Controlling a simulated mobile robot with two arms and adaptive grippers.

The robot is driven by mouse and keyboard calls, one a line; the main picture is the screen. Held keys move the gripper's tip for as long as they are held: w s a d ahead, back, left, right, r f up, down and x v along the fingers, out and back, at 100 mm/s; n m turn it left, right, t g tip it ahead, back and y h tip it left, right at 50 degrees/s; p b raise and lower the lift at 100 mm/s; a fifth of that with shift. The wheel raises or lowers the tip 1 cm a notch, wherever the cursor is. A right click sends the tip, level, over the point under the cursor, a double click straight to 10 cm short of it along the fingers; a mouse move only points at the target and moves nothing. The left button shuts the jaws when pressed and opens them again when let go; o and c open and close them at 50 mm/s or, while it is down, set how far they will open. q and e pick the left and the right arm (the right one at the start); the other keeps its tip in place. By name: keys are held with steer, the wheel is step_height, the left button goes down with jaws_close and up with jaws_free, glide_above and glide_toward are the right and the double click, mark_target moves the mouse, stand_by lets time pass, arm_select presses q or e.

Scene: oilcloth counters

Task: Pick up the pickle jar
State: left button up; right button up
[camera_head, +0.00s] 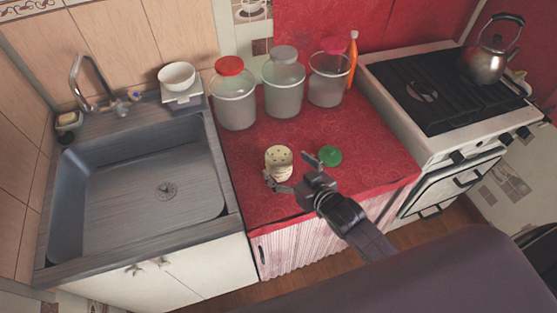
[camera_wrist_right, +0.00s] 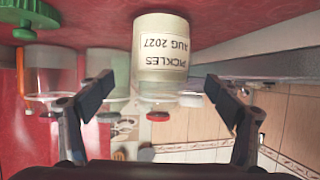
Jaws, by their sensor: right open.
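The pickle jar (camera_head: 278,158) is a small cream jar with dark specks on top, standing on the red counter near its front. In the right wrist view, which is upside down, the jar (camera_wrist_right: 161,45) shows a label reading "PICKLES AUG 2027". My right gripper (camera_head: 291,170) is open at the near side of the jar. In the wrist view its fingers (camera_wrist_right: 157,90) are spread to either side of the jar's outline, with nothing held. I cannot tell how far the fingertips are from the jar. My left gripper is not in view.
Large jars with a red lid (camera_head: 234,107), grey lid (camera_head: 284,94) and pink lid (camera_head: 326,87) line the back, beside an orange bottle (camera_head: 352,62). A sink (camera_head: 140,215) is left, a stove (camera_head: 440,100) right.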

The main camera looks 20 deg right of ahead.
steer(key=shift+p+x, duration=0.6)
steer(key=shift+x, duration=2.2)
steer(key=shift+s+f, duration=0.1)
steer(key=shift+f, duration=0.05)
steer(key=c, duration=1.9)
steer(key=shift+r, duration=0.2)
steer(key=shift+c, duration=1.1)
